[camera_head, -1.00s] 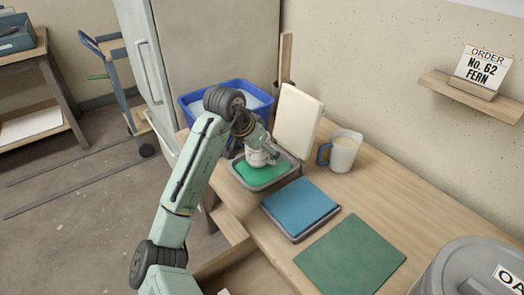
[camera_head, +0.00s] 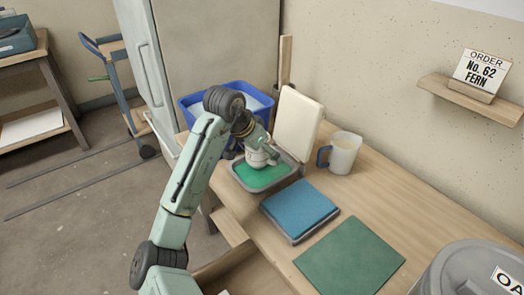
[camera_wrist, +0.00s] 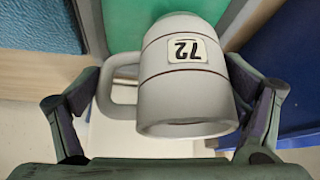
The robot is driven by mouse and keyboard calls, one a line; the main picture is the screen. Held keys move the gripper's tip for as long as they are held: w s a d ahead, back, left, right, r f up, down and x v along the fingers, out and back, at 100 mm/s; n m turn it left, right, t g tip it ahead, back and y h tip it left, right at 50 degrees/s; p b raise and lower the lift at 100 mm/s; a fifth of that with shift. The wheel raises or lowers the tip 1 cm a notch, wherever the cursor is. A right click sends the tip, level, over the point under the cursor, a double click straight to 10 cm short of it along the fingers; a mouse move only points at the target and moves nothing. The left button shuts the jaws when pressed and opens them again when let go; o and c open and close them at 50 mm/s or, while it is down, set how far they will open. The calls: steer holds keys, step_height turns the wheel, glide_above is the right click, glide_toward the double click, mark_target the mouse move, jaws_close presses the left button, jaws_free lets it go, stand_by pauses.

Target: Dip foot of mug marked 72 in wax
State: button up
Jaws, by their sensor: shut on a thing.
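The pale grey mug marked 72 (camera_wrist: 183,80) has a dark stripe and a side handle; its label is upside down in the wrist view. My gripper (camera_head: 262,146) is shut on it, with a finger on either side in the wrist view (camera_wrist: 165,110). In the head view the mug (camera_head: 261,157) is over a grey tray with a green surface (camera_head: 262,177), which may be the wax. The mug's lower end is at or just above the green; I cannot tell whether they touch.
A tray with a blue surface (camera_head: 300,207) and a green mat (camera_head: 350,256) lie nearer. A cream board (camera_head: 298,122) stands behind, with a blue-handled jug (camera_head: 343,154) to its right. A blue tub (camera_head: 205,100) is behind left. A grey lidded bucket (camera_head: 462,270) is front right.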

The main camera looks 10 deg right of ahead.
steer(key=shift+r, duration=0.15)
stand_by(0.4)
step_height(320, 180, up, 4)
steer(key=p, duration=0.4)
steer(key=shift+r, duration=0.25)
steer(key=shift+f, duration=0.1)
steer(key=shift+f, duration=0.25)
